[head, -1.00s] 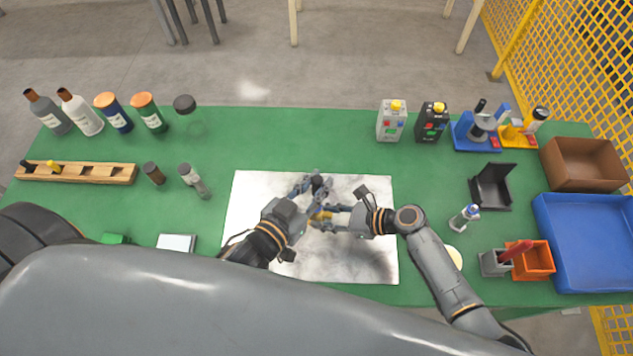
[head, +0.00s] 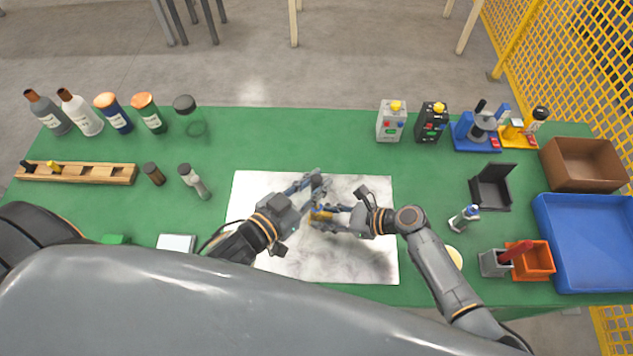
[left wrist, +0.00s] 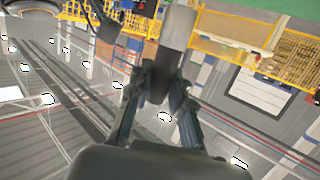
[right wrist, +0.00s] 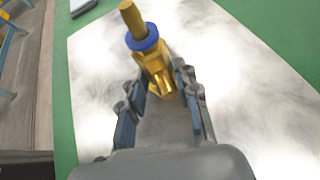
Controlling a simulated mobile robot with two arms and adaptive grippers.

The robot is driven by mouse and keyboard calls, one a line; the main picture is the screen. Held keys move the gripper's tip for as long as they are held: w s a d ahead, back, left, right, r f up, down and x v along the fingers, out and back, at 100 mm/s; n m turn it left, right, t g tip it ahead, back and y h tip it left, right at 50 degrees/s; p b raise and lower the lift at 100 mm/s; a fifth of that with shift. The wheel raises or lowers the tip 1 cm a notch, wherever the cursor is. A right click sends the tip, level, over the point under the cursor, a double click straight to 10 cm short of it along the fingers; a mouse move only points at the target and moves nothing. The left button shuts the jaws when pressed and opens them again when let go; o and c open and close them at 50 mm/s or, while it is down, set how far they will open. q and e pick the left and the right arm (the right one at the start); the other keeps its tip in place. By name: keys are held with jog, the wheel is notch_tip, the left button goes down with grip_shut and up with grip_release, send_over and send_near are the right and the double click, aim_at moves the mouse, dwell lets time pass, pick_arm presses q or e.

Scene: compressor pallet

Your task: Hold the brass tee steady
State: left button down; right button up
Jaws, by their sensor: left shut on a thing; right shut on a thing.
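The brass tee (right wrist: 158,72) shows in the right wrist view, with a blue ring (right wrist: 146,40) and a brass rod above it. My right gripper (right wrist: 158,85) is shut on the tee. In the head view the tee (head: 321,215) is a small yellow spot, partly hidden by the grippers, over the grey-white mat (head: 370,265). My left gripper (head: 318,180) is just beyond the tee there. In the left wrist view a grey cylindrical thing (left wrist: 174,45) stands between the left fingers, which are shut on it. I cannot tell what it is or whether it touches the tee.
Bottles and jars (head: 113,113) stand at the back left, behind a wooden rack (head: 100,173). Two small boxes with yellow tops (head: 391,125) are at the back. A blue tray (head: 585,285), a brown box (head: 583,165) and an orange bin (head: 535,262) fill the right side.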

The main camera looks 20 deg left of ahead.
pick_arm(q)
jog(key=shift+m+h, duration=0.4)
jog(key=shift+h, duration=0.1)
dwell(1.1)
jog(key=shift+w+f, duration=0.1)
jog(key=shift+f, duration=0.55)
jog(key=shift+a+f, duration=0.1)
jog(key=shift+f, duration=0.25)
jog(key=shift+f, duration=0.6)
jog(key=shift+f, duration=0.3)
jog(key=shift+f, duration=0.1)
jog(key=c, duration=1.1)
grip_release()
